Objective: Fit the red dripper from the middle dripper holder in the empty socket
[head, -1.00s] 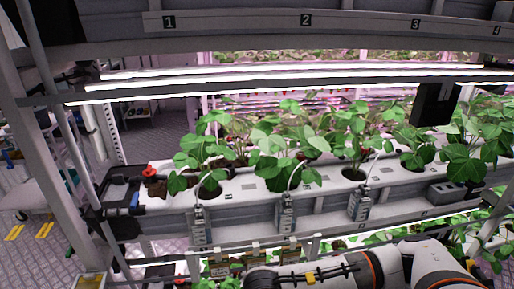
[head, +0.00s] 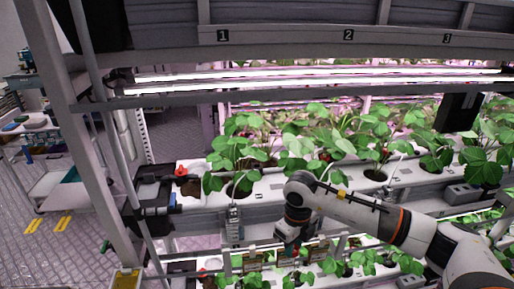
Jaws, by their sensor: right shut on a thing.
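My right gripper (head: 288,244) reaches down in front of the planted gutter, at the middle one of the small tan dripper holders (head: 318,252) on the lower rail. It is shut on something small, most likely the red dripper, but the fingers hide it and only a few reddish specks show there. Another dripper holder (head: 252,263) is to its left. I cannot make out the empty socket. My left gripper is not in view.
The white gutter (head: 270,188) with strawberry plants (head: 300,145) runs behind my right arm. A grey clip with a thin tube (head: 233,225) hangs on its front. A rack post (head: 105,150) stands at the left. A lower plant row (head: 345,268) is below.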

